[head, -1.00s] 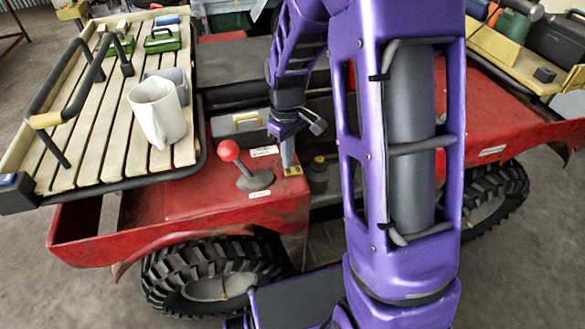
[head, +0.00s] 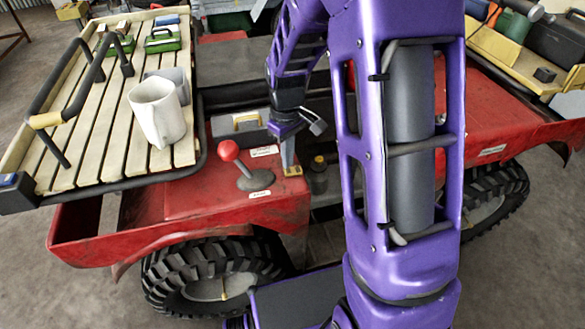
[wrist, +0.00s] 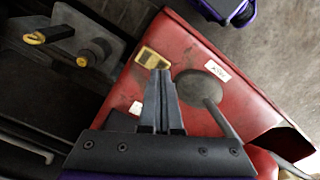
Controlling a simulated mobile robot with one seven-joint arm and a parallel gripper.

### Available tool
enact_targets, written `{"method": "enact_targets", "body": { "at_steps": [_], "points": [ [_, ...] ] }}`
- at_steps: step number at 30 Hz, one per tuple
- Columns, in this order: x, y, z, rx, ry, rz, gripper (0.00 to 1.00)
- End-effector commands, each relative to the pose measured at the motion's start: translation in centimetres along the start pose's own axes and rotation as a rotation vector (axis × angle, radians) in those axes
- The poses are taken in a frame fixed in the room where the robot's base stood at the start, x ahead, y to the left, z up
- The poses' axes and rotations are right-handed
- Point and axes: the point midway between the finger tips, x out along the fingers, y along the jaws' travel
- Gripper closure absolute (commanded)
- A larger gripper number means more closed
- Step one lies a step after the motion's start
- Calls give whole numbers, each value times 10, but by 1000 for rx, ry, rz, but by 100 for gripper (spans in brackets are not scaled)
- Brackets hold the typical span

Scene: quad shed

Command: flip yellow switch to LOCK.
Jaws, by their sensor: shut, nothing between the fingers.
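The yellow switch (head: 292,171) is a small yellow piece on the red fender's inner corner. In the wrist view the yellow switch (wrist: 152,58) is a small rectangular plate with a paler middle. My gripper (head: 287,168) points down at it, with closed fingers. In the wrist view the fingertips (wrist: 161,74) overlap the plate's near edge and hide part of it. I cannot tell whether they touch it. White labels lie on the red fender, one (wrist: 217,70) beyond the lever base and one (wrist: 135,108) left of the fingers; their words are too small to read.
A lever with a red ball knob (head: 229,151) stands just left of my gripper. A grey case (head: 237,124) lies behind it. A slatted rack (head: 110,130) with a white mug (head: 158,111) is at left. Black knobs (wrist: 94,52) sit beside the switch in the wrist view.

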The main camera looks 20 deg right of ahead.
Motion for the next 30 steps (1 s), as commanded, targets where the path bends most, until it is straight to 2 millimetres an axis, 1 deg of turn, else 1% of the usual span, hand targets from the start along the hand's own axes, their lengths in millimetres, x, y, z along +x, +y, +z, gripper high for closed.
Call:
{"method": "enact_targets", "body": {
  "at_steps": [30],
  "points": [
    [16,0,0,0,-1,0,100]
  ]
}}
